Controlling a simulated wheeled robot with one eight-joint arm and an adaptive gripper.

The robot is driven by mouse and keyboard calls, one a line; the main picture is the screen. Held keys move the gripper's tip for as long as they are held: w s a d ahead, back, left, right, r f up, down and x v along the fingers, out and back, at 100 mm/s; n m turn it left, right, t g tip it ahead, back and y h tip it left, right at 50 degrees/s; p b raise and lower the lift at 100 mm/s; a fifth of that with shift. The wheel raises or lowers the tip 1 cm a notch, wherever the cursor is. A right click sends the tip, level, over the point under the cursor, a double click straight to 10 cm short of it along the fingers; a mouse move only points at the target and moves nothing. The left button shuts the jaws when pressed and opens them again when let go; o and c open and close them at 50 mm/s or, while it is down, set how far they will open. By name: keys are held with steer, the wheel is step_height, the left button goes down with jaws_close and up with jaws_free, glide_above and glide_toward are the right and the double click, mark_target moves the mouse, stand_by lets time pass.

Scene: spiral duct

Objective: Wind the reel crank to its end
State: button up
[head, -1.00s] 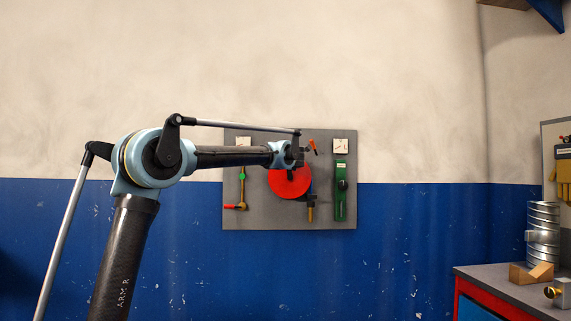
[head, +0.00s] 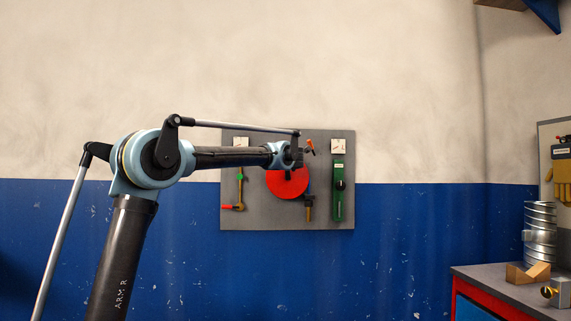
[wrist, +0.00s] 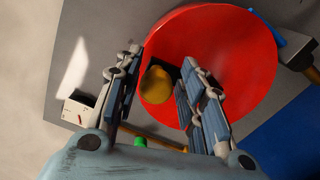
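The red reel disc (head: 288,183) is mounted on the grey wall panel, partly behind my wrist in the head view. It fills much of the wrist view (wrist: 235,60). A round yellow crank knob (wrist: 156,86) stands out in front of the disc. My gripper (wrist: 161,58) faces the disc with its two fingers spread, one on each side of the knob. Thin gaps show between knob and fingers, so the gripper looks open; whether either finger touches is unclear. In the head view my wrist (head: 282,155) hides the fingers and knob.
The grey panel (head: 260,218) also carries a green slide unit with a black knob (head: 339,184), a red-handled lever (head: 231,207) at left and a yellow-tipped part (head: 308,212) below right. A bench (head: 490,273) with metal duct (head: 540,235) stands at right.

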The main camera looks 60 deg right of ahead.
steer(key=shift+w+a, duration=0.1)
steer(key=v, duration=1.2)
